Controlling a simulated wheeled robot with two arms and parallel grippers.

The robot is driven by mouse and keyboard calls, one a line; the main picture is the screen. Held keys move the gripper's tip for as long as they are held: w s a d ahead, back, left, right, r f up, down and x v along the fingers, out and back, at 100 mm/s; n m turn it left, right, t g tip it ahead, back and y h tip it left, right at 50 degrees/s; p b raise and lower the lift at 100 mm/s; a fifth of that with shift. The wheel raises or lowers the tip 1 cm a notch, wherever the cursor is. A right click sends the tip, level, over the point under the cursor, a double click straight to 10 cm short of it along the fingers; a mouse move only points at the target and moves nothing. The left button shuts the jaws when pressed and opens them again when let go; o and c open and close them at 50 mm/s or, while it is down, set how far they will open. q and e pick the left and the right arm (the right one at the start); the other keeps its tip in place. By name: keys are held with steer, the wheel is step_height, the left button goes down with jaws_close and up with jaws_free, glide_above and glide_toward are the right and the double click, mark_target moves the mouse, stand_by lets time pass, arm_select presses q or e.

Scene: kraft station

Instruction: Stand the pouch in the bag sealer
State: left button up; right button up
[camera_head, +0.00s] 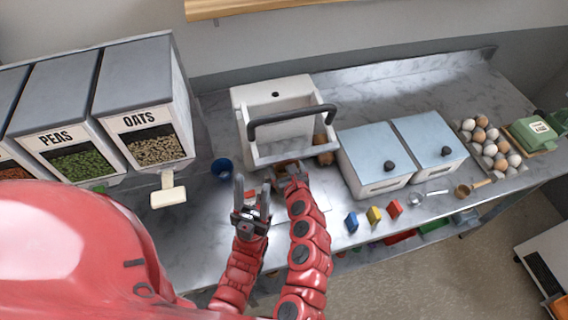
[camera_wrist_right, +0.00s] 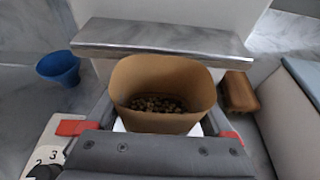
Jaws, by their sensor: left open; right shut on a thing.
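The bag sealer (camera_head: 245,98) is a white machine with a raised black handle (camera_head: 290,120), at the middle of the counter. The brown kraft pouch (camera_wrist_right: 163,84) is upright with its mouth open and small brown pieces inside. My right gripper (camera_head: 291,181) is shut on it at the sealer's front. In the right wrist view, the sealer's metal bar (camera_wrist_right: 160,38) runs just behind the pouch's rim; whether they touch is unclear. The pouch's bottom is hidden by my gripper. My left gripper (camera_head: 243,192) is open and empty, left of the right one.
A blue cup (camera_head: 222,168) stands left of the sealer, and a brown object (camera_head: 325,157) lies at its right. Oats (camera_head: 150,100) and peas (camera_head: 65,120) dispensers stand at left. Two blue-lidded bins (camera_head: 375,150) (camera_head: 430,135) and colored clips (camera_head: 374,215) are at right.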

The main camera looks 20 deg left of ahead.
steer(key=o, duration=1.5)
steer(key=shift+w+a+f, duration=0.1)
steer(key=shift+o, duration=0.2)
steer(key=shift+s+d+r, duration=0.2)
steer(key=shift+d+r, duration=0.05)
steer(key=shift+s+d+r+p, duration=0.15)
steer(key=shift+s+p, duration=0.2)
steer(key=shift+s, duration=0.05)
steer(key=p+v, duration=0.4)
steer(key=v, duration=0.7)
steer(key=shift+w, duration=0.1)
